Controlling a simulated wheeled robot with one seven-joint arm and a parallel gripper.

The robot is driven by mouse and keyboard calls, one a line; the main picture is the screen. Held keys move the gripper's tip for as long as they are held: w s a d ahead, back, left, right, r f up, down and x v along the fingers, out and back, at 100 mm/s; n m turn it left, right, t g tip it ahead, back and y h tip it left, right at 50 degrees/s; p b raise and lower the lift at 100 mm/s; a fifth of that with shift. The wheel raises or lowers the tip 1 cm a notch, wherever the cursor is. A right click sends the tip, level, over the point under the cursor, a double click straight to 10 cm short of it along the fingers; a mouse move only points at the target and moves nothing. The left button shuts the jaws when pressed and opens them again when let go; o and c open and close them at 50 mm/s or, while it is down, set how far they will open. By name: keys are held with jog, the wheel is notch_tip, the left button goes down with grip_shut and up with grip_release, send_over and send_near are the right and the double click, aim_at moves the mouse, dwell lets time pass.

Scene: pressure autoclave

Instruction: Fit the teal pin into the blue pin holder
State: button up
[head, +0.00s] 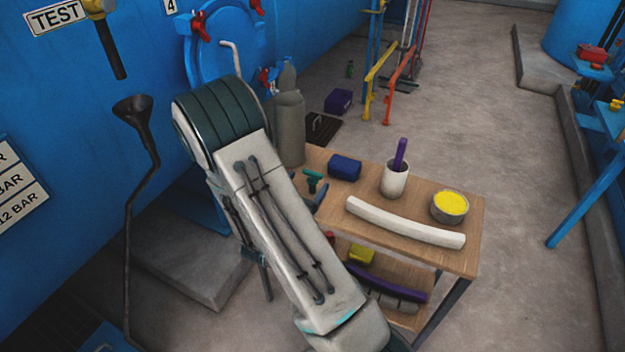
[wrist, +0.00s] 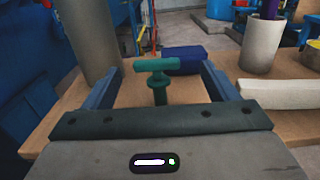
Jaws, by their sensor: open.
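The teal pin (wrist: 157,82) stands upright on the wooden table, with a T-shaped top and a flange below it. It also shows in the head view (head: 313,181). My gripper (wrist: 162,72) is open, with one blue-grey finger on each side of the pin and a gap on both sides. The pin's lower end is hidden behind the gripper body. A dark blue block (head: 345,167), possibly the blue pin holder, lies just behind and right of the pin. In the wrist view the block (wrist: 185,60) is partly hidden by the pin's top; no hole in it can be made out.
On the table (head: 455,201) are a white cup (head: 394,184) with a purple stick, a long white curved bar (head: 405,222) and a bowl (head: 449,208) of yellow contents. A lower shelf holds more items.

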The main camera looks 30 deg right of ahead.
aim_at(311, 174)
jog(key=shift+w+p+x, duration=0.25)
jog(key=shift+p+x, duration=0.05)
jog(key=shift+x, duration=2.4)
jog(key=shift+a+f, duration=0.1)
jog(key=shift+a, duration=0.1)
jog(key=c, duration=1.1)
